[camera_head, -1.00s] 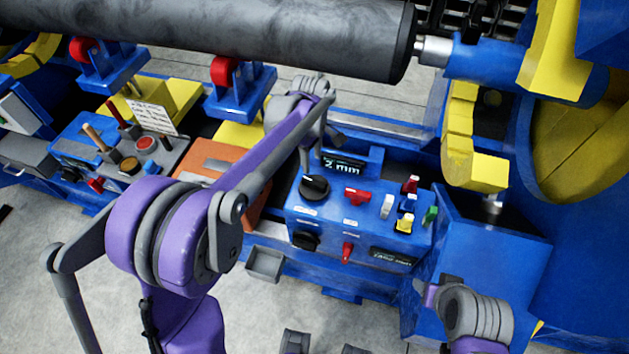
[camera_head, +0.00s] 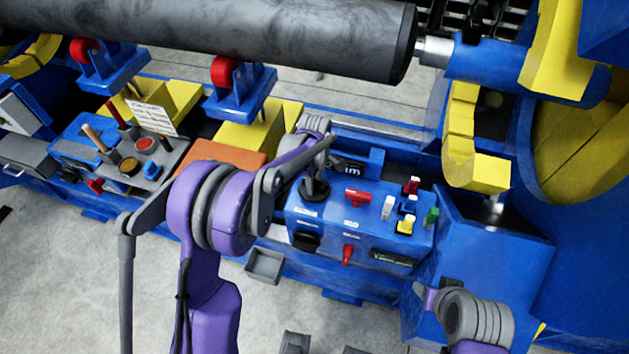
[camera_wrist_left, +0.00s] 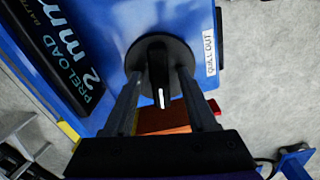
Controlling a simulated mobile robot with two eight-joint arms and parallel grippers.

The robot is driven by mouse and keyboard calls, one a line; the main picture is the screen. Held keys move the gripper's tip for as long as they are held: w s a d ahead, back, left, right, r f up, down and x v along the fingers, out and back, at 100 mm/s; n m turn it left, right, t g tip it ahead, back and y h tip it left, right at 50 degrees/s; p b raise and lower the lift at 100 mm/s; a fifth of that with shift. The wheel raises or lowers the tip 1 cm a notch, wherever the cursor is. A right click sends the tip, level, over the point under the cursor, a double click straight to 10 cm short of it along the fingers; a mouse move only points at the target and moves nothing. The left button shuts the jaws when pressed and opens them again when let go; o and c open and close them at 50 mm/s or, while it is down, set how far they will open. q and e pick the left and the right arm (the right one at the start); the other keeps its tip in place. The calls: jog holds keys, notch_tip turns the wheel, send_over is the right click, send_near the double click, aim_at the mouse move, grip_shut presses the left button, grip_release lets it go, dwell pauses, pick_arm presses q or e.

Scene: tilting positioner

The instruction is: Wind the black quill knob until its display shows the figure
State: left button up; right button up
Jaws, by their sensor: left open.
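The black quill knob (camera_head: 311,194) is a round dial with a raised bar, on the blue control box (camera_head: 330,215). It also shows in the left wrist view (camera_wrist_left: 159,58), beside a "QUILL OUT" label. My left gripper (camera_wrist_left: 160,80) is open, its two fingers on either side of the knob's bar; I cannot tell whether they touch it. In the head view my left gripper (camera_head: 317,184) is over the knob, partly hidden by its own wrist. The display (camera_wrist_left: 72,50) reads "2 mm" in the wrist view; in the head view the arm partly covers the display (camera_head: 345,167).
Red (camera_head: 357,196), white, blue, yellow and green controls sit right of the knob. A black knob (camera_head: 305,241) is on the box's front face. A large dark cylinder (camera_head: 230,35) lies above. My right arm's wrist (camera_head: 478,315) is at the lower right.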

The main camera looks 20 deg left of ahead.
pick_arm(q)
grip_shut()
dwell(0.3)
jog(key=shift+f+m+b, duration=0.2)
jog(key=shift+m+b, duration=0.4)
jog(key=shift+m, duration=0.3)
jog(key=m+b, duration=0.1)
jog(key=m, duration=0.2)
jog(key=shift+r+m, duration=0.15)
jog(key=shift+m, duration=0.15)
grip_release()
